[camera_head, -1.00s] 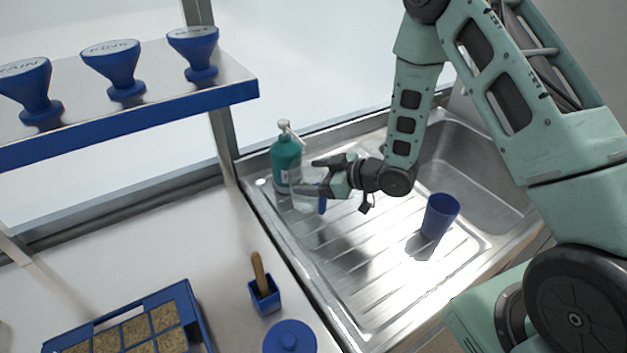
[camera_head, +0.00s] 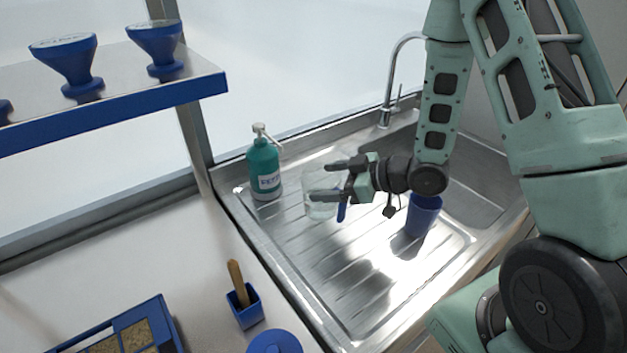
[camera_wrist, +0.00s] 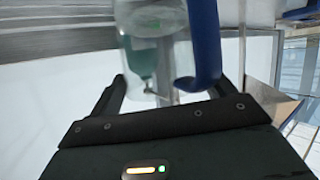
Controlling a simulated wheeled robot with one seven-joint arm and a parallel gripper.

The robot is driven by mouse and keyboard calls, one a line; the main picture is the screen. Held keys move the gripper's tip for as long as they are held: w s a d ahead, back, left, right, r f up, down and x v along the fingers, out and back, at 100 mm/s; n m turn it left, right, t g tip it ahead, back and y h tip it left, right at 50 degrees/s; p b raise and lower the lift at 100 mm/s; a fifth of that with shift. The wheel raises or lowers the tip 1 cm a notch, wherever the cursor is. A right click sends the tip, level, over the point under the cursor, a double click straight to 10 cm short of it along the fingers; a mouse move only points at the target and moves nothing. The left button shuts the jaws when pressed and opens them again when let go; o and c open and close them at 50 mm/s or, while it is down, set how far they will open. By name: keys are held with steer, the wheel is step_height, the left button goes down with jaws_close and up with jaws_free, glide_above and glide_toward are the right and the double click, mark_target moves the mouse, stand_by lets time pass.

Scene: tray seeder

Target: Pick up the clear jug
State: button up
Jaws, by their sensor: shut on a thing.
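The clear jug (camera_head: 319,208) is see-through with a blue handle (camera_head: 342,211), over the ridged drainboard of the steel sink. My gripper (camera_head: 325,181) is shut on the jug, with one dark finger on the far side and one on the near side. In the wrist view the jug (camera_wrist: 152,45) fills the upper middle, its blue handle (camera_wrist: 207,45) to the right. The teal bottle shows through its wall. I cannot tell for sure whether the jug's base is clear of the drainboard.
A teal pump bottle (camera_head: 264,170) stands left of the jug. A blue cup (camera_head: 422,216) stands to the right, near the basin and tap (camera_head: 388,85). A blue pot with a wooden-handled tool (camera_head: 243,305) is on the front counter. A shelf with funnels (camera_head: 150,90) hangs at upper left.

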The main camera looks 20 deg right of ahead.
steer(key=s+d+p, duration=0.2)
steer(key=s+d, duration=0.4)
steer(key=shift+s, duration=0.2)
steer(key=shift+p, duration=0.3)
stand_by(0.3)
stand_by(2.7)
